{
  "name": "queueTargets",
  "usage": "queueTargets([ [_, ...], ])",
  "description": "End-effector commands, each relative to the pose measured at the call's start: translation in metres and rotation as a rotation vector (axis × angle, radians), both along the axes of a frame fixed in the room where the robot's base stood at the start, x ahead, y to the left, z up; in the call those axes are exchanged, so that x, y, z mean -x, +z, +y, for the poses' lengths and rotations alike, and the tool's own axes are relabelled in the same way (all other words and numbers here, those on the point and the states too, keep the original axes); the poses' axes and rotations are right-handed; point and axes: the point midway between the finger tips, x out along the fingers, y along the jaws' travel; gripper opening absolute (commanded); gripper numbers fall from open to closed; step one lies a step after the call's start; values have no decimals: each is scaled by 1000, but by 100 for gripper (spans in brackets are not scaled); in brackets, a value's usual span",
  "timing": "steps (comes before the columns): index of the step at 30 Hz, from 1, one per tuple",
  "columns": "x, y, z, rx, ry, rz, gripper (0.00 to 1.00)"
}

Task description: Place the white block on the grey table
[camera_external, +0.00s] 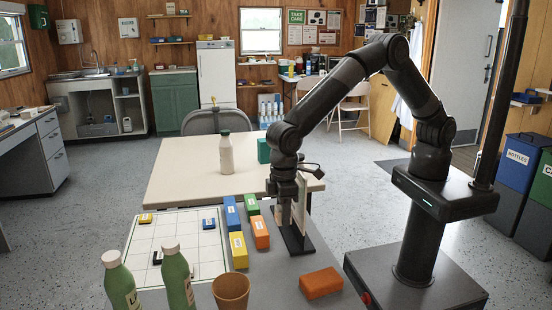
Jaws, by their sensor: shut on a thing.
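My gripper (284,208) points down over the back part of the grey table (272,284). It is shut on a pale piece that shows only in part between the fingers; it looks like the white block (282,216). The fingers hide most of it. I cannot tell whether it touches the table. Right beside the gripper, a pale upright panel (301,205) stands close to a flat black base (298,240).
Blue, green, yellow and orange blocks (261,232) lie left of my gripper, beside a white grid board (150,238). Green bottles (178,280), a brown cup (231,291) and an orange block (321,283) stand nearer. A cream table (185,170) behind holds a white bottle (226,155) and green block (263,151).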

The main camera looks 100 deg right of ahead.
Motion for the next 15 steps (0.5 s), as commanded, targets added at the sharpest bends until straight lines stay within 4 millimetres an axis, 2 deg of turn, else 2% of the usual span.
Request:
queueTargets([
  [3, -3, -18, 29, 0, 5, 2, 12],
  [9, -10, -44, 71, 0, 4, 1, 12],
  [15, -13, -57, 93, 0, 2, -1, 12],
])
